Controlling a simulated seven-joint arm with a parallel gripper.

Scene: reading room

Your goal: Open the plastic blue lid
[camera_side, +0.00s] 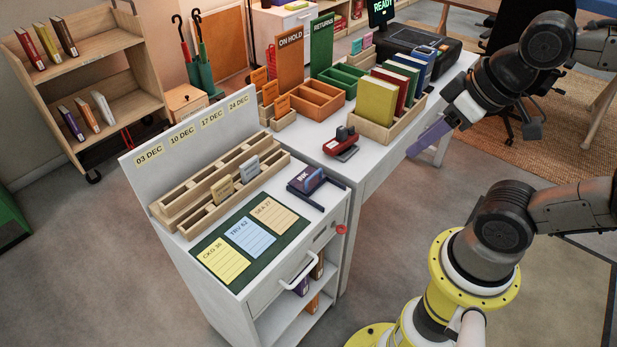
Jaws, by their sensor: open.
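A small dark blue ink box (301,188) marked INK sits at the right rear of the white cart's top. A blue lid piece (312,180) shows at its top; at this size I cannot tell how far it is raised, if at all. A dark bracket-like holder (322,194) lies around its front and right. My gripper (418,149) is up and to the right of the ink box, apart from it, beyond the right edge of the white desk. Its long lavender end points down and left. It is open, and I see nothing held in it.
A red stamp (342,142) stands behind the ink box on the desk (372,160). A slotted wooden rack (215,187) and green card mat (282,242) lie left of the box. The cart has a white handle (300,272).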

